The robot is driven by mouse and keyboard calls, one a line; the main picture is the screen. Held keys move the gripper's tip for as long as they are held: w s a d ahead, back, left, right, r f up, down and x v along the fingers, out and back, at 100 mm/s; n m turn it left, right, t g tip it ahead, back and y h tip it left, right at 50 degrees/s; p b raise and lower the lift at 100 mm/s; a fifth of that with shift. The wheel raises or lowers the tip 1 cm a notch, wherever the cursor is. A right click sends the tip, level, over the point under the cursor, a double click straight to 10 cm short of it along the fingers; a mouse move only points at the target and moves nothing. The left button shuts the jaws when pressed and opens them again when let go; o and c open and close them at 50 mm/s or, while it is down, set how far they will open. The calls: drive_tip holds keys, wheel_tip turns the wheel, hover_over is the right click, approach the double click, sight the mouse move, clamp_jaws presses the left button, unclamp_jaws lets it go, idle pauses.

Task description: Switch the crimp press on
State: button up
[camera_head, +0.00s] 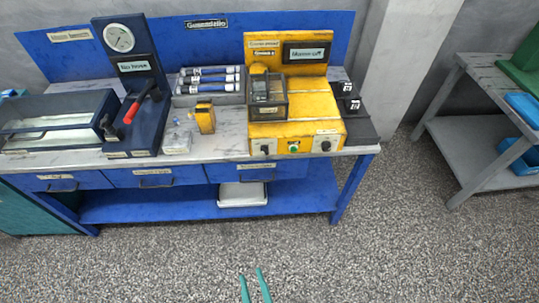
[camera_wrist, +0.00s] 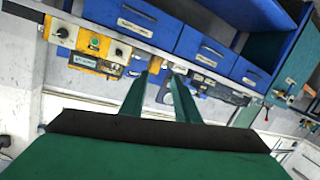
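The yellow crimp press (camera_head: 318,102) stands on the right part of the workbench. Its front panel has a left black knob (camera_head: 265,149), a green button (camera_head: 293,147) and a right black knob (camera_head: 325,146). A dark sign (camera_head: 307,53) on its back panel seems to read "Mains off". In the wrist view the panel is turned over at upper left, with the green button (camera_wrist: 94,42) between the knobs. My gripper (camera_head: 255,274) is low in the head view, in front of the bench and apart from the press. Its two green fingers (camera_wrist: 158,75) are spread and empty.
A blue upright stand with a gauge (camera_head: 120,38) and a red-handled lever (camera_head: 132,112) is left of the press. A grey tray with several cylinders (camera_head: 210,98) lies between them. Blue drawers (camera_head: 155,176) are below the bench top. The floor in front is clear.

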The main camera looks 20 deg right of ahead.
drive_tip(key=w+d+f+n+t+h, duration=0.1)
drive_tip(key=w+d, duration=0.2)
drive_tip(key=w, duration=0.5)
drive_tip(key=w+d+n+h, duration=0.1)
drive_tip(key=w+d+n, duration=0.1)
drive_tip(key=w+d, duration=0.35)
drive_tip(key=h, duration=0.2)
approach(265, 153)
drive_tip(key=shift+n, duration=0.3)
drive_tip(key=x, duration=0.9)
drive_tip(key=shift+w+f, duration=0.1)
drive_tip(key=shift+c, duration=0.6)
clamp_jaws()
